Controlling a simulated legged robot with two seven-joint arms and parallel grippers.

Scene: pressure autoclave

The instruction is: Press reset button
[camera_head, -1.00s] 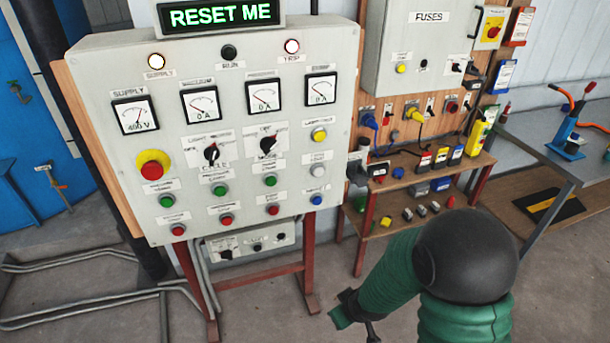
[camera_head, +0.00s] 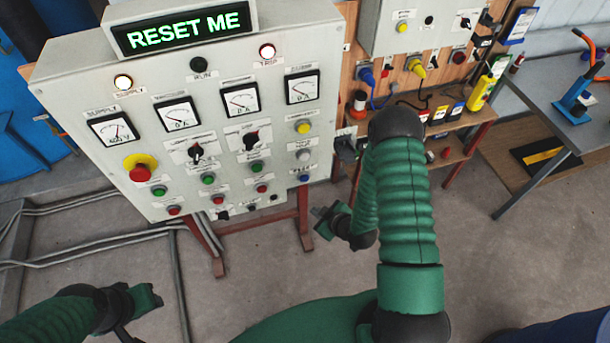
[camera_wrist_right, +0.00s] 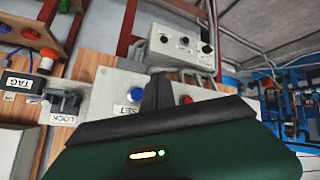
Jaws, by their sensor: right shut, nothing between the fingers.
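The control panel (camera_head: 90,75) has a display (camera_head: 185,28) reading "RESET ME". A blue button (camera_head: 304,177) sits at its lower right, below a white and a yellow button. My right gripper (camera_head: 322,218) is in front of the panel, below the blue button in the head view and apart from it. In the right wrist view its fingers (camera_wrist_right: 157,94) are shut and empty. They partly cover a label ending in "ET" beside a blue button (camera_wrist_right: 135,94). A red button (camera_wrist_right: 186,99) shows to the right. My left gripper (camera_head: 148,297) is low at the left; its jaw state is unclear.
A red emergency stop on a yellow base (camera_head: 140,168) is on the panel's left. A lock holder (camera_wrist_right: 62,108) juts out at the panel's side in the right wrist view. A shelf with padlocks (camera_head: 455,145) stands to the right. The floor in front is clear.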

